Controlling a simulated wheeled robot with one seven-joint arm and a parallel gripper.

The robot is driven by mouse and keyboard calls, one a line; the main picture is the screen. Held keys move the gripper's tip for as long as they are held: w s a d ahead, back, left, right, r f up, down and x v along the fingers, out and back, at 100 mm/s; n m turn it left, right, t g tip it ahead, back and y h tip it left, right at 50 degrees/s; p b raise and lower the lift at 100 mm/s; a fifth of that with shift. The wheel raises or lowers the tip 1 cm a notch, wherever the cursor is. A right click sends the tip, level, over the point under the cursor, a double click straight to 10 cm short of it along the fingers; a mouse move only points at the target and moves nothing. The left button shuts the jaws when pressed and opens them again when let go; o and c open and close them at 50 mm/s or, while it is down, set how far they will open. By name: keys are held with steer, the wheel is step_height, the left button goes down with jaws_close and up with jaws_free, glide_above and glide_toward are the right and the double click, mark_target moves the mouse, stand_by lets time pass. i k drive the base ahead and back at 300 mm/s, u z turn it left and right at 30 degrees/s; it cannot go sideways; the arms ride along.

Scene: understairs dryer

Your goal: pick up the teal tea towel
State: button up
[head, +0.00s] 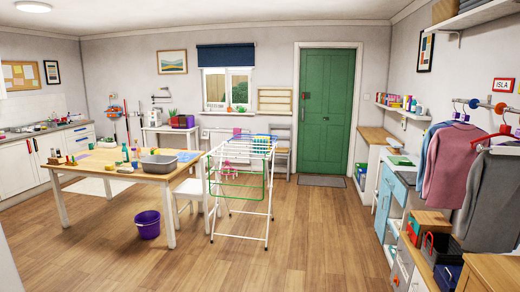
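A white folding drying rack (268,215) stands on the floor right of the table, with blue and green rails. A small teal-green patch (262,146) shows at the top of the rack, below its blue rail. It may be the teal tea towel, but it is too small and too mixed with the rails to tell. I see no other clear teal towel. My gripper is not in view.
A wooden table (85,172) with a grey basin (159,164) stands left of the rack, with a white chair (190,193) between. A purple bucket (148,224) is on the floor. Clothes hang above the low units at right. The front floor is clear up to the rack.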

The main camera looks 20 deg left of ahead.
mark_target(258, 141)
steer(key=u, duration=0.5)
steer(key=i, duration=9.5)
steer(key=u, duration=2.95)
